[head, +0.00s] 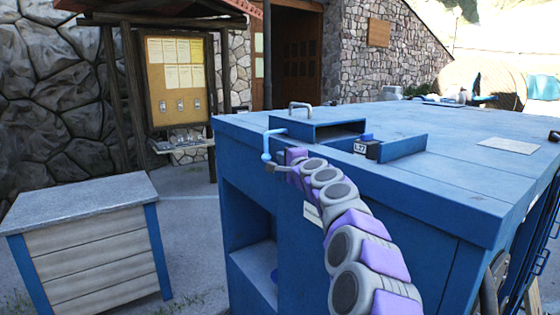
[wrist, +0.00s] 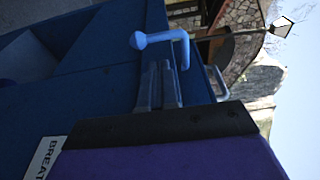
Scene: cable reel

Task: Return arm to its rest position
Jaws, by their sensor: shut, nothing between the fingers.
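My arm (head: 343,215), with grey joints and purple links, reaches forward along the near left corner of the blue cabinet (head: 400,175). My gripper (head: 272,167) is at the arm's far end, beside the cabinet's upper left edge. In the wrist view its grey fingers (wrist: 158,85) are shut with nothing between them. A light blue crank handle (head: 268,145) sticks out by the cabinet's edge, close to the fingertips. It also shows in the wrist view (wrist: 165,40), just past the fingertips. I cannot tell whether they touch.
A blue open-topped box (head: 320,132) and a small block marked L27 (head: 366,149) sit on the cabinet top. A grey metal handle (head: 300,106) stands behind. A wooden crate (head: 95,245) is at left, with a notice board (head: 176,80) beyond. Pavement between is clear.

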